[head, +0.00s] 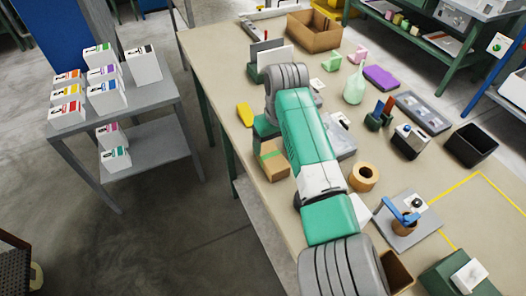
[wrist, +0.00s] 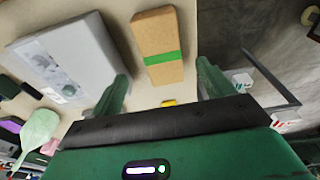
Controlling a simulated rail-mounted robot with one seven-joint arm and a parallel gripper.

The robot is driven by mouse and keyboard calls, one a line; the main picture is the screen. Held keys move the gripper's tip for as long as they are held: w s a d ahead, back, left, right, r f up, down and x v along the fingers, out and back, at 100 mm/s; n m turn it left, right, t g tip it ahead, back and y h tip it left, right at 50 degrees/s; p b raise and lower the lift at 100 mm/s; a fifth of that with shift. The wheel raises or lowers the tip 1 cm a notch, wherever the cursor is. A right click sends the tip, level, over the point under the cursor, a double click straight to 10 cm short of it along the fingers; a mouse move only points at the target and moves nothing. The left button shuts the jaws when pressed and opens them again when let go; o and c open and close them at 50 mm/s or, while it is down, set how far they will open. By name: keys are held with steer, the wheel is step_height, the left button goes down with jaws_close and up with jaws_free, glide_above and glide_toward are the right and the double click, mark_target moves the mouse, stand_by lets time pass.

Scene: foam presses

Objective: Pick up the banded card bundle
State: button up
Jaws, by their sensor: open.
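The banded card bundle is a brown cardboard-coloured block with a green band around its middle. It lies on the bench near the left edge in the head view (head: 270,165), partly hidden by my arm. In the wrist view the bundle (wrist: 157,28) shows whole, beyond my fingertips and roughly between their lines. My gripper (wrist: 160,80) is open and empty, with one green finger on each side. The bundle appears apart from both fingers. In the head view my arm covers most of the gripper.
A grey box (wrist: 72,58) lies left of the bundle in the wrist view, close to the left finger. A small yellow thing (head: 245,114) lies near the bench edge. A tape roll (head: 364,177) stands right of my arm. The bench edge (head: 230,159) is close by the bundle.

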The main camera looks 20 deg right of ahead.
mark_target(271, 155)
steer(key=f+b, duration=0.1)
steer(key=f, duration=0.1)
steer(key=f+b, duration=0.1)
steer(key=f, duration=0.2)
steer(key=w+f+b, duration=0.1)
steer(key=f, duration=0.1)
steer(key=shift+a+f, duration=0.25)
steer(key=shift+f, duration=0.05)
steer(key=shift+r, duration=0.15)
steer(key=c, duration=1.2)
step_height(271, 155, up, 10)
steer(key=p, duration=0.3)
